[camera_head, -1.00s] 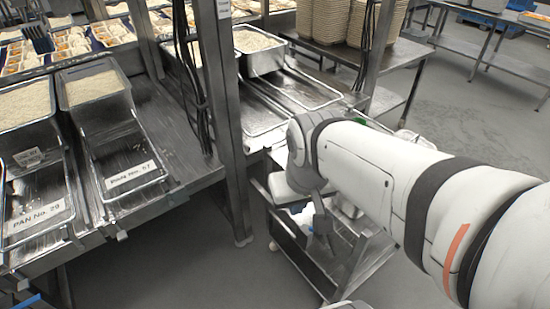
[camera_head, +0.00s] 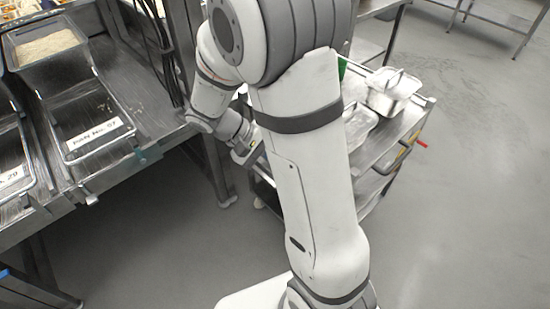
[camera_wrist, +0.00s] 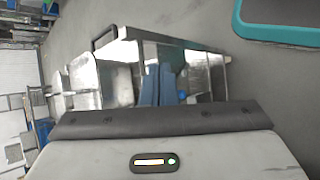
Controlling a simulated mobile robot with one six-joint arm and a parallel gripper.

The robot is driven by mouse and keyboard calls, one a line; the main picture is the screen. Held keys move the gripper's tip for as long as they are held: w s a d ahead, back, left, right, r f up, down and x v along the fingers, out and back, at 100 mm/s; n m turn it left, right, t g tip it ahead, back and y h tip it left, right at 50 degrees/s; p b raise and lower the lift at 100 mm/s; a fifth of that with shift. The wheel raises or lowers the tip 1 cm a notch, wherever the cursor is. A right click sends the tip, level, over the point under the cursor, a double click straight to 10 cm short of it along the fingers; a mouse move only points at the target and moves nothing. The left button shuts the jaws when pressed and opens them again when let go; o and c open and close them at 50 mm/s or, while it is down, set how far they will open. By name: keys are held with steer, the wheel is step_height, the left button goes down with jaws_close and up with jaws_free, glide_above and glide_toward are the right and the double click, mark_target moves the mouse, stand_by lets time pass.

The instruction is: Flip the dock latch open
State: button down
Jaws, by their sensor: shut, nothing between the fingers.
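My gripper (camera_head: 246,152) is partly hidden behind my arm in the head view, between the steel rack on the left and the wheeled cart. In the wrist view two blue fingers of my gripper (camera_wrist: 159,72) stand close together above the grey housing, shut with nothing held. I cannot clearly make out the dock latch. The metal cart (camera_head: 398,160) carries a side handle with a red tip (camera_head: 421,143), apart from my gripper. Small metal fittings and a teal piece (camera_head: 141,156) sit along the rack's front edge.
The rack (camera_head: 110,178) holds a pan of rice (camera_head: 48,48) and an empty labelled pan slot (camera_head: 95,135). A lidded steel container (camera_head: 392,90) stands on the cart. The grey floor (camera_head: 465,200) to the right is open. A teal-edged object (camera_wrist: 240,22) shows in the wrist view.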

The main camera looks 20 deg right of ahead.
steer(key=w+a+f+n+t+h+b, duration=0.2)
steer(key=w+f+t+h+b, duration=0.1)
steer(key=f, duration=0.9)
steer(key=w+a+f+n+t+h+b, duration=0.2)
steer(key=w+f+h+b, duration=0.3)
steer(key=f, duration=0.7)
steer(key=w+t+h, duration=0.1)
steer(key=w+h, duration=0.1)
steer(key=w, duration=0.1)
steer(key=shift+w+a+n+t, duration=0.15)
steer(key=shift+w+n+t, duration=0.15)
steer(key=shift+w+n, duration=0.1)
steer(key=s+d+r, duration=0.2)
steer(key=d, duration=0.9)
steer(key=shift+s+r, duration=0.15)
steer(key=shift+r, duration=0.2)
steer(key=shift+d+b, duration=0.1)
steer(key=shift+b, duration=0.25)
